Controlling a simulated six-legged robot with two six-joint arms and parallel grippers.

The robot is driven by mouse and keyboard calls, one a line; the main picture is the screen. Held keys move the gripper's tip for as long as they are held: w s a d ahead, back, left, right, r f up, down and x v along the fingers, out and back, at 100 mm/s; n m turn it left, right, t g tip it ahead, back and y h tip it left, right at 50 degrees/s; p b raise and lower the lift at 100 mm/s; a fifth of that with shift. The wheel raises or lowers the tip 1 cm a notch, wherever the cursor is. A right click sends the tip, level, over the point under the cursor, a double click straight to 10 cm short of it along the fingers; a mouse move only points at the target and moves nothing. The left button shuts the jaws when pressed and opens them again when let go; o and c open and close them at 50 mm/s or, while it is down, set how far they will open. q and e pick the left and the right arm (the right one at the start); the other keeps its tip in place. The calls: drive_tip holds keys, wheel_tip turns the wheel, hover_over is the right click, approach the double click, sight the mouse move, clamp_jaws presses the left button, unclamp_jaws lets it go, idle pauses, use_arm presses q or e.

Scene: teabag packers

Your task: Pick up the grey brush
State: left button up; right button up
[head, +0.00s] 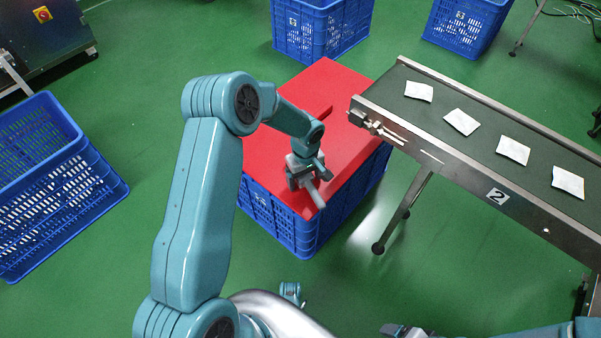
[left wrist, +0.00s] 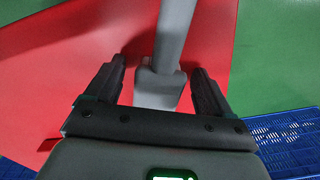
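The grey brush (left wrist: 172,40) lies on the red top (head: 335,90) of a blue crate. In the left wrist view its handle runs up and out of the picture, and its wider block (left wrist: 160,88) sits between my fingers. My left gripper (left wrist: 160,80) is open, with a gap on each side of the block. In the head view the left gripper (head: 305,175) is low over the near corner of the red top, with a grey part of the brush (head: 317,195) sticking out beyond it. My right gripper (head: 402,331) shows only partly at the bottom edge.
A conveyor (head: 432,156) with several white teabag packets (head: 462,122) stands right of the red top, its end close by. An empty-looking blue crate (head: 55,190) is at the left. More blue crates (head: 320,30) stand behind. Green floor is clear in front.

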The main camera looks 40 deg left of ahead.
sight(305, 176)
use_arm(q)
drive_tip(key=c, duration=1)
drive_tip(key=shift+o, duration=0.2)
wheel_tip(305, 176, up, 20)
drive_tip(key=p, duration=0.5)
